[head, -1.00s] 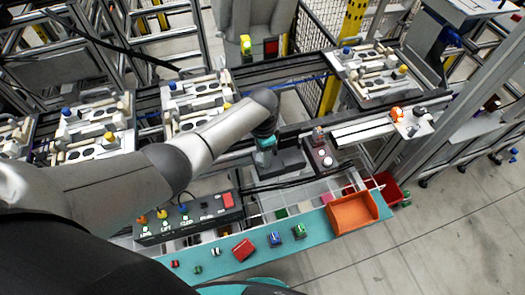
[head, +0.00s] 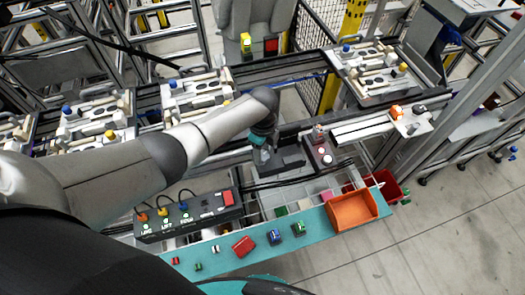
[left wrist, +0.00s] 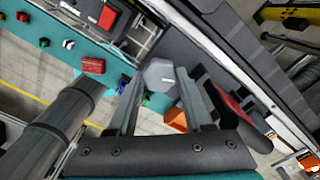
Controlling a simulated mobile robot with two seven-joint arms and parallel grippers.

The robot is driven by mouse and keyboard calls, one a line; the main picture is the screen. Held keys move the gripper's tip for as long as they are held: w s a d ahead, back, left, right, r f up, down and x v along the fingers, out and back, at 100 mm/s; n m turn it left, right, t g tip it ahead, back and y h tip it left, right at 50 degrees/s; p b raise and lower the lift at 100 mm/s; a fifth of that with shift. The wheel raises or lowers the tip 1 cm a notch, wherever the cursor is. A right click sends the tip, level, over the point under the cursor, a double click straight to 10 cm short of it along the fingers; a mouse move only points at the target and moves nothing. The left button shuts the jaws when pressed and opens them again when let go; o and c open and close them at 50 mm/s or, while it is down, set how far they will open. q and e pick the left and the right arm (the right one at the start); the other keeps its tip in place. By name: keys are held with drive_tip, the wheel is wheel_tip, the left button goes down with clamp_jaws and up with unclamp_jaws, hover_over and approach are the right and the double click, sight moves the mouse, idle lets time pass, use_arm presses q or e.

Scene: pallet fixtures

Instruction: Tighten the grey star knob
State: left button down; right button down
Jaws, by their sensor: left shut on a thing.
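My left gripper (head: 263,146) is above the dark grey fixture (head: 285,166) at the near side of the conveyor. In the left wrist view its two fingers (left wrist: 160,78) are closed on the sides of the grey star knob (left wrist: 158,74). The knob looks like a light grey, many-sided block with a small white mark. In the head view the knob is hidden by the gripper, and its seating on the fixture cannot be made out. My right gripper is not in view.
A control box (head: 190,216) with coloured buttons stands left of the fixture. A teal shelf (head: 330,232) in front carries small coloured parts and an orange bin (head: 352,211). A small box with a white button (head: 328,159) is just right of the fixture. Pallets (head: 383,72) line the conveyor.

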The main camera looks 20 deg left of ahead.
use_arm(q)
drive_tip(key=shift+m, duration=1.9)
drive_tip(key=shift+c, duration=1.5)
unclamp_jaws()
drive_tip(key=shift+r, duration=0.45)
wheel_tip(320, 180, up, 14)
drive_tip(key=p, duration=0.1)
drive_tip(key=shift+r, duration=0.2)
